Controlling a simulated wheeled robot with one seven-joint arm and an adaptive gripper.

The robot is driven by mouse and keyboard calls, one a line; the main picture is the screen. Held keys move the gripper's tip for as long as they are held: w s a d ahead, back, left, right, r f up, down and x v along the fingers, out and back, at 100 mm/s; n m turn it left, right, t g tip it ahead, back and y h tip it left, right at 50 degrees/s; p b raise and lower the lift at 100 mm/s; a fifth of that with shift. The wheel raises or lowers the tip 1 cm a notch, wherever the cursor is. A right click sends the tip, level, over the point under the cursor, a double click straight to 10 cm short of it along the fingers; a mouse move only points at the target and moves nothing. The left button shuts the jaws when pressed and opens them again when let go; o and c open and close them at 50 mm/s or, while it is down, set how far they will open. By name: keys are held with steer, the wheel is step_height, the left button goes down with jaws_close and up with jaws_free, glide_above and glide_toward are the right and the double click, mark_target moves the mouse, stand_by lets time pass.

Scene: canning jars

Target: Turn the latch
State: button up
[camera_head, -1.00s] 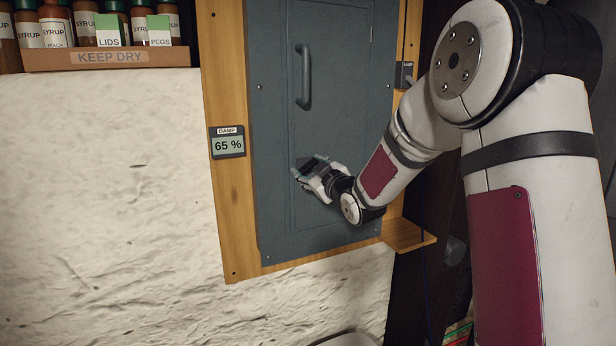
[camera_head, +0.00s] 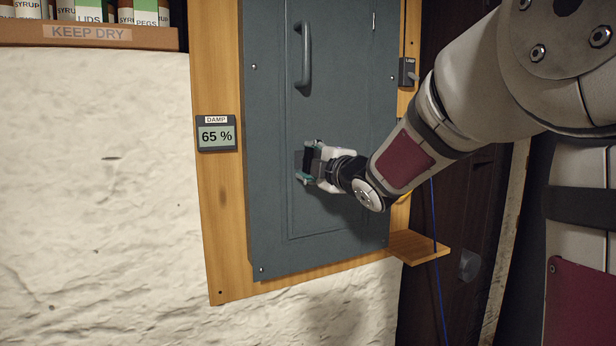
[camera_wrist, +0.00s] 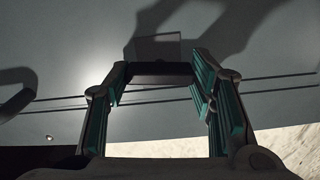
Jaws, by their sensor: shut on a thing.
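The grey metal cabinet door (camera_head: 345,100) is closed in its wooden frame. The latch (camera_head: 299,160) is a dark piece at the left edge of the door panel, below the handle. My gripper (camera_head: 308,163) is at the latch, with one finger above it and one below. In the wrist view, the latch's dark bar (camera_wrist: 160,70) lies between the fingertips of my gripper (camera_wrist: 160,78), with a square plate (camera_wrist: 156,46) behind it. My gripper is shut on the latch, and the fingers partly hide it in the head view.
A curved door handle (camera_head: 303,55) stands out above my gripper. A damp meter (camera_head: 217,134) is on the frame's left side. A small wooden ledge (camera_head: 420,247) juts out at lower right. A shelf (camera_head: 90,37) with bottles and boxes is at upper left.

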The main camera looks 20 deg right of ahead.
steer(key=shift+f+n+b, duration=0.1)
steer(key=shift+n+b, duration=0.5)
steer(key=shift+b, duration=0.1)
steer(key=o, duration=1.2)
steer(key=shift+c, duration=0.2)
steer(key=s, duration=1.2)
steer(key=shift+d, duration=0.4)
